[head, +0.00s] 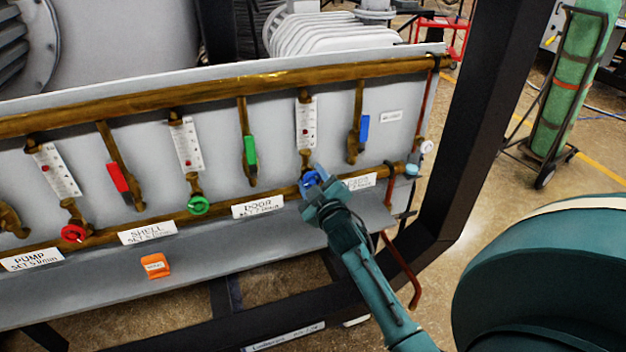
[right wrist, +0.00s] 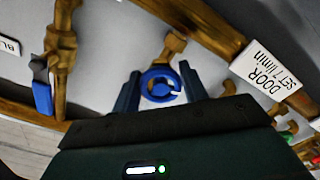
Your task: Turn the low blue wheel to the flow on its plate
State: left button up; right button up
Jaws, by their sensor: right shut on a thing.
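The low blue wheel (head: 308,179) sits on the lower brass pipe, below a white flow gauge (head: 306,124) with a red mark. My right gripper (head: 316,188) is at the wheel, with its arm reaching up from the lower right. In the right wrist view the blue wheel (right wrist: 160,84) lies between the two fingers (right wrist: 160,90), which are shut on it. A DOOR plate (head: 258,206) is left of the wheel and reads SET 7 l/min in the wrist view (right wrist: 266,76). Another plate (head: 360,182) is to its right, its text unclear. My left gripper is out of view.
A green wheel (head: 198,205) and a red wheel (head: 73,233) sit farther left on the same pipe. Blue (head: 364,128), green (head: 250,150) and red (head: 118,177) lever handles hang above. An orange tag (head: 155,265) lies on the grey ledge. A dark frame post (head: 482,100) stands at right.

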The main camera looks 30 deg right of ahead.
jog(key=shift+r, duration=0.15)
jog(key=o, duration=1)
jog(key=shift+f, duration=0.2)
jog(key=v, duration=1.3)
jog(key=shift+s, duration=0.1)
